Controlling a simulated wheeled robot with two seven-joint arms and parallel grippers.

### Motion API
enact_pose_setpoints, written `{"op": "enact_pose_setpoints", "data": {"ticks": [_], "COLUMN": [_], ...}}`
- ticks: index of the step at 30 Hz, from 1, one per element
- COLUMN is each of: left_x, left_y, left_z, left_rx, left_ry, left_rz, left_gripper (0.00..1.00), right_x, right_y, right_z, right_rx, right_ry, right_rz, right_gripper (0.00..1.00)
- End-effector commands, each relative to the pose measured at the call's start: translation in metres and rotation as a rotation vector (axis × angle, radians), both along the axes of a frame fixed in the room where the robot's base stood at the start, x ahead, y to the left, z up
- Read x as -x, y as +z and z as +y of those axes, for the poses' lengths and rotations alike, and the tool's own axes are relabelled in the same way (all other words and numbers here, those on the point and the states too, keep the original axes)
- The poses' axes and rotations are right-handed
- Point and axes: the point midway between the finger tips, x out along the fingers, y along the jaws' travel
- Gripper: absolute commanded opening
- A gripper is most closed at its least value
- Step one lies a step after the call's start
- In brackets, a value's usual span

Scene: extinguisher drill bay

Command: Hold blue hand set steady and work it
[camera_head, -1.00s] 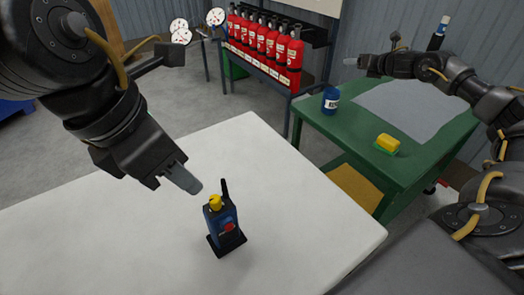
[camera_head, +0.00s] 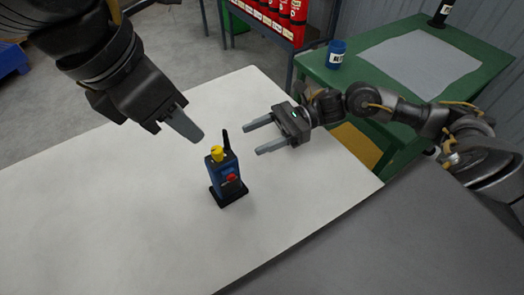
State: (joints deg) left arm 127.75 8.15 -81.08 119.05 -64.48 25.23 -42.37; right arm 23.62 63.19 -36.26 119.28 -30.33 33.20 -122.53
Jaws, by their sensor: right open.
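The blue hand set (camera_head: 225,174) stands upright in a black base on the white table. It has a yellow knob on top, a red button on its front and a black aerial. My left gripper (camera_head: 190,130) hangs just above and to the left of it, apart from it. Only one grey finger shows clearly, so its opening is hidden. My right gripper (camera_head: 252,139) is open and empty, to the right of the hand set. Its two fingers point left towards the aerial, with a gap between.
The white table (camera_head: 110,220) is otherwise bare. A green bench (camera_head: 480,62) behind it at the right carries a grey mat (camera_head: 420,60), a blue can (camera_head: 336,54) and a dark bottle (camera_head: 441,13). Red extinguishers (camera_head: 283,14) stand on a rack at the back.

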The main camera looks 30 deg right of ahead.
Motion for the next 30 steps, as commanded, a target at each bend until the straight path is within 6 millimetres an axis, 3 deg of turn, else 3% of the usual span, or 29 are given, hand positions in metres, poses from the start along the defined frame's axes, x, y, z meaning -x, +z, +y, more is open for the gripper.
{"op": "enact_pose_setpoints", "data": {"ticks": [3, 8, 17, 30], "left_x": [0.000, 0.000, 0.000, 0.000], "left_y": [0.000, 0.000, 0.000, 0.000], "left_z": [0.000, 0.000, 0.000, 0.000], "left_rx": [0.000, 0.000, 0.000, 0.000], "left_ry": [0.000, 0.000, 0.000, 0.000], "left_rz": [0.000, 0.000, 0.000, 0.000], "left_gripper": [0.36, 0.36, 0.36, 0.36], "right_x": [0.031, 0.050, 0.053, 0.059], "right_y": [0.005, 0.010, 0.010, 0.011], "right_z": [0.017, 0.026, 0.037, 0.110], "right_rx": [-0.054, -0.090, -0.098, -0.097], "right_ry": [0.098, 0.157, 0.166, 0.166], "right_rz": [-0.035, -0.060, -0.064, -0.063], "right_gripper": [0.60, 0.60, 0.60, 0.60]}}
